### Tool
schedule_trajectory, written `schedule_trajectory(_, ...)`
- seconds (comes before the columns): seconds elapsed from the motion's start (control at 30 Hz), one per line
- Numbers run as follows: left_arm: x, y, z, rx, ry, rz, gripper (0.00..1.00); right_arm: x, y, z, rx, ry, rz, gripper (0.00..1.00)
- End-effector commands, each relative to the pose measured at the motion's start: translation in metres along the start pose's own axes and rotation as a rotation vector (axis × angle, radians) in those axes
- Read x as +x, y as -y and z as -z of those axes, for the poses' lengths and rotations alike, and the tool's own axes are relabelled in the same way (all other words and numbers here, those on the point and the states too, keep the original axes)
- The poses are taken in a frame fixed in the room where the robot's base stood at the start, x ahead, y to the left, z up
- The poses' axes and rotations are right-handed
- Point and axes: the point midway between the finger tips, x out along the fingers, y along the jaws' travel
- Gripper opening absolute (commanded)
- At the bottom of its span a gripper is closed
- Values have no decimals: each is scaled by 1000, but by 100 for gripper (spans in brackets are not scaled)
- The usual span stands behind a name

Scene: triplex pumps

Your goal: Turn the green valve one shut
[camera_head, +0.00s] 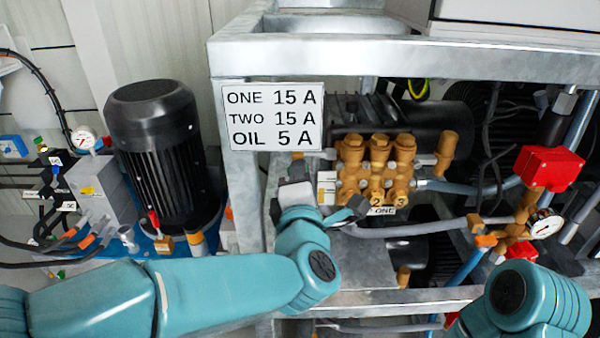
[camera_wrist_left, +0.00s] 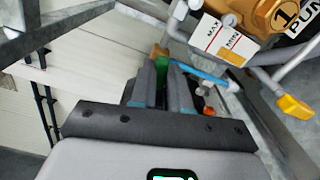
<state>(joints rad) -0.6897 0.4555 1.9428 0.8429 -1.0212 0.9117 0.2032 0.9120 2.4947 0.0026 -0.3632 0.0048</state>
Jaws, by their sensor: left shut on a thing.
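The green valve one (camera_wrist_left: 162,75) shows in the left wrist view as a green handle between my left gripper's two fingers. My left gripper (camera_wrist_left: 163,88) is shut on it. In the head view the left arm reaches in from the left, and its gripper (camera_head: 298,192) points into the frame, just left of the brass pump one (camera_head: 376,168). The green handle is hidden there by the gripper and wrist. The valve's exact angle cannot be told. My right arm shows at the lower right of the head view; its gripper is out of frame.
The galvanised frame (camera_head: 400,55) runs above and left of the work spot, with a sign (camera_head: 273,116) on its post. A black motor (camera_head: 158,150) stands left. A red box (camera_head: 548,168) and a gauge (camera_head: 545,224) are at right. A yellow handle (camera_wrist_left: 296,106) is nearby.

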Motion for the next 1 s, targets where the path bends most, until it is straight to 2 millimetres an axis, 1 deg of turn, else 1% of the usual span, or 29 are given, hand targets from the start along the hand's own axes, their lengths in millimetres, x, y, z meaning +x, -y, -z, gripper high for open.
schedule_trajectory(0.03,0,-2,-1,32,3,-3,0,-3,1,-1,1,3,0,43)
schedule_trajectory(0.2,0,-2,-1,131,3,-4,0,-6,2,-4,3,12,-1,43)
schedule_trajectory(0.4,0,-1,-1,203,3,-5,0,-8,3,-5,3,16,-1,43)
schedule_trajectory(0.6,0,-1,-1,234,3,-5,0,-9,3,-5,1,16,0,43)
schedule_trajectory(1.0,0,-1,-1,239,3,-5,0,-8,3,-5,1,16,0,43)
